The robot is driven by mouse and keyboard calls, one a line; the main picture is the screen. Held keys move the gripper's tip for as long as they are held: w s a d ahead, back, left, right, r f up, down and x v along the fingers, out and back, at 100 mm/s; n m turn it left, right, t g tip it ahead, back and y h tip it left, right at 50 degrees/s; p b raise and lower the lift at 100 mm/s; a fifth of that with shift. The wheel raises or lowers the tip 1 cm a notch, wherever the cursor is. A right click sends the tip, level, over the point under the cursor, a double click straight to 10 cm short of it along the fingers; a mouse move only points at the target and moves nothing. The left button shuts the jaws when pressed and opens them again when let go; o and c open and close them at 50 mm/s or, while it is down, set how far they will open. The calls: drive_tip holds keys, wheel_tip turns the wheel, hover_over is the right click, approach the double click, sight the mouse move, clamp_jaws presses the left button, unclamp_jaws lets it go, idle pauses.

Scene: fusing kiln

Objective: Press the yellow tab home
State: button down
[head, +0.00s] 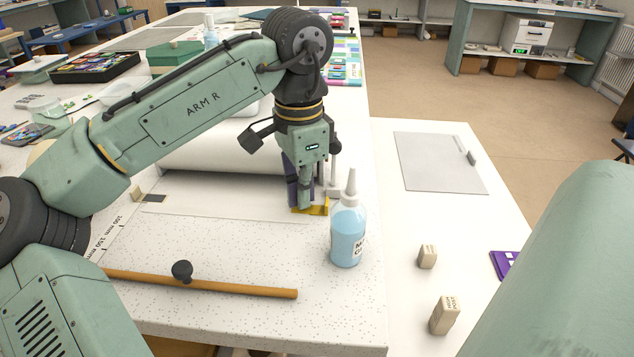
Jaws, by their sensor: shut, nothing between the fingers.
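The yellow tab (318,210) is a small flat piece low on the white worktop, in front of a large white rounded body (205,152). My gripper (304,205) points down with its fingers shut and empty, right at the tab's left part. The fingers hide some of the tab. I cannot tell whether they touch it or how far in the tab sits.
A bottle of light blue liquid (348,236) stands close to the right of my gripper. A wooden rod (235,288) with a black knob (182,271) lies in front. Beige blocks (445,315) and a grey sheet (430,165) are on the lower right surface.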

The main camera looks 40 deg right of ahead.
idle(0.5)
wheel_tip(320, 180, up, 7)
drive_tip(key=p, duration=0.7)
drive_tip(key=shift+p, duration=0.35)
